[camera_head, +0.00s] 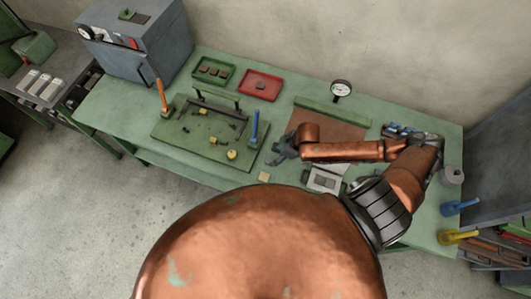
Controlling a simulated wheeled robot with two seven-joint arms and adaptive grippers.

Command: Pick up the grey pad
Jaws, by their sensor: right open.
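My right gripper (281,152) is dark, open and empty. It hangs over the green bench, just right of the blue upright handle, with its fingers pointing left. A small light-grey square piece with a darker grey middle (324,180) lies near the bench's front edge, below my right forearm in the picture. It looks like the grey pad, but it is too small to be sure. The gripper is up and to the left of it, apart from it. My left gripper is not in view.
A green fixture board (175,129) with orange and blue upright handles stands left of the gripper. Green (213,71) and red (260,85) trays and a dial gauge (341,89) are behind. A brown mat (340,122) lies beyond my forearm.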

